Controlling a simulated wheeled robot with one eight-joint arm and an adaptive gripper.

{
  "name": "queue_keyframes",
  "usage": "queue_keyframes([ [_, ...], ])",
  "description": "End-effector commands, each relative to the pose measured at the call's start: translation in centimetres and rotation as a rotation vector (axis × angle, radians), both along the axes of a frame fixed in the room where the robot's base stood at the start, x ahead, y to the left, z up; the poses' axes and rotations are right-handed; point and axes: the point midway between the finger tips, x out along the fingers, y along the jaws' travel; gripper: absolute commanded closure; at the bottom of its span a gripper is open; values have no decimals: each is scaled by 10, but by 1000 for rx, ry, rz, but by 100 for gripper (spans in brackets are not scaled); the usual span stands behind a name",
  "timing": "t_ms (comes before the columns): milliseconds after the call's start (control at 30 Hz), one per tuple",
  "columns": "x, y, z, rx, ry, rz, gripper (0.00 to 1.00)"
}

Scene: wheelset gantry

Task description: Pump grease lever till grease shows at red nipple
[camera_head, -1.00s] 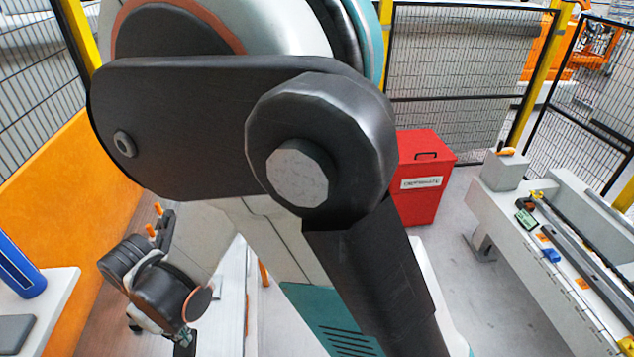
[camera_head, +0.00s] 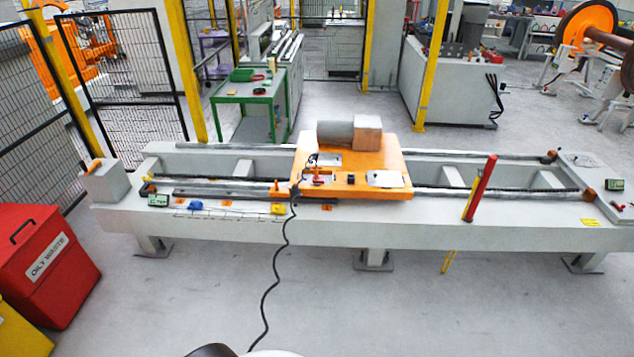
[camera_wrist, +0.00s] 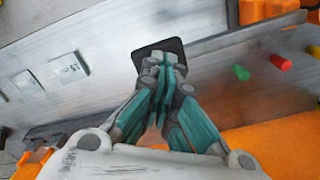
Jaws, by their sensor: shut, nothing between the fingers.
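In the wrist view my gripper (camera_wrist: 165,68) is shut and empty, its fingers together in front of a dark square plate (camera_wrist: 150,50); I cannot tell whether they touch it. A red nipple (camera_wrist: 281,62) and a green nipple (camera_wrist: 241,72) stick out of a grey metal face to the right of the fingers. No grease can be made out at the red nipple at this size. I cannot pick out the grease lever for sure in either view. My gripper is outside the head view.
The head view shows a long pale gantry bed (camera_head: 330,232) with an orange carriage (camera_head: 385,160) on its rails. A black coiled cable (camera_head: 284,235) hangs to the floor. A red oily waste bin (camera_head: 40,270) stands at left. The front floor is mostly clear.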

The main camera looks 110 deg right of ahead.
Motion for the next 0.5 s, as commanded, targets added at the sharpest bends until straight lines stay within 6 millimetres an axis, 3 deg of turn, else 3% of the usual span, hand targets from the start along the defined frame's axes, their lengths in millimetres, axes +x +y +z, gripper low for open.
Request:
queue_keyframes([
  [500,0,0,-5,0,0,0,100],
])
